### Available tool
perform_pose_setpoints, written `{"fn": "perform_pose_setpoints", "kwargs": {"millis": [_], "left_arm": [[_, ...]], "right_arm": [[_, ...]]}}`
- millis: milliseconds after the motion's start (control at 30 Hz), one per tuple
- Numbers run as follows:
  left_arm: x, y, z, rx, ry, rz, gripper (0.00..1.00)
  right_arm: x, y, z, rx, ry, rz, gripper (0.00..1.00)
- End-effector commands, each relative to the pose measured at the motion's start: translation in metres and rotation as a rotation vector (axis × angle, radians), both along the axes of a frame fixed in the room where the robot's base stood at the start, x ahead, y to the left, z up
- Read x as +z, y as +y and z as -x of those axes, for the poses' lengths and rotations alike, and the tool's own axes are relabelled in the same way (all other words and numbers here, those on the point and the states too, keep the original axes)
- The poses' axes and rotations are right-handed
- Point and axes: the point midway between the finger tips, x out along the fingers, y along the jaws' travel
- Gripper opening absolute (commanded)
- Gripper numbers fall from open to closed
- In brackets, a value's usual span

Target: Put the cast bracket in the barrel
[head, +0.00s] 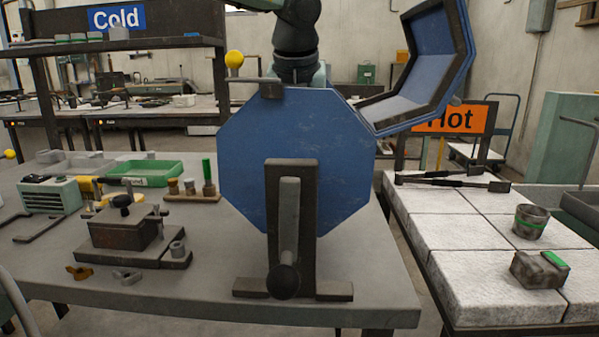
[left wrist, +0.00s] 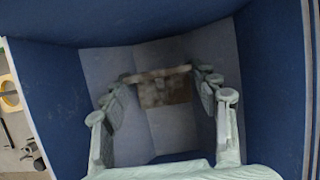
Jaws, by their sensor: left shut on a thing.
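The barrel (head: 240,170) is a blue octagonal drum on a dark stand on the grey table, with a crank handle at its front. Its lid (head: 440,60) stands open to the upper right. In the left wrist view the barrel's blue inner walls (left wrist: 55,105) surround my left gripper (left wrist: 162,76). It is shut on the cast bracket (left wrist: 163,92), a brownish piece between the fingertips, above the barrel's floor. In the head view the barrel hides this gripper and the bracket; only my arm shows above and behind the drum. My right gripper is in neither view.
On the table's left are a brown box-shaped mould (head: 122,228), a green tray (head: 150,172) and small metal parts. At right a white-tiled hot bench (head: 460,270) carries tongs (head: 455,181), a dark cup (head: 530,221) and a dark block (head: 538,270). The table's front right is clear.

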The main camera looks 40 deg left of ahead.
Motion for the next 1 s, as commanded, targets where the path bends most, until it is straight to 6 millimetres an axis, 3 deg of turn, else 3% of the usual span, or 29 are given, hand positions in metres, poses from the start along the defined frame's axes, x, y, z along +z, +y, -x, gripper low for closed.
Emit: {"fn": "perform_pose_setpoints", "kwargs": {"millis": [300, 667, 700, 733, 1000], "left_arm": [[-0.037, 0.0, 0.001, -0.001, 0.002, 0.0, 0.27], [-0.039, 0.0, 0.0, 0.0, -0.001, -0.001, 0.27], [-0.038, 0.0, 0.0, 0.0, 0.0, 0.0, 0.65], [-0.038, 0.0, 0.0, 0.0, 0.0, 0.0, 0.68], [-0.038, 0.0, 0.0, 0.0, 0.0, 0.0, 0.68]], "right_arm": [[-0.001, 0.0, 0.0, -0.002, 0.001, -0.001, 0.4], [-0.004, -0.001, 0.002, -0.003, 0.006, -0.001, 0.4], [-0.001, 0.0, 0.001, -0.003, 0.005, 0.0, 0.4], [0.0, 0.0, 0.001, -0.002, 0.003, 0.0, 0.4], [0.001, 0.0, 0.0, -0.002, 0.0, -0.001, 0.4]]}}
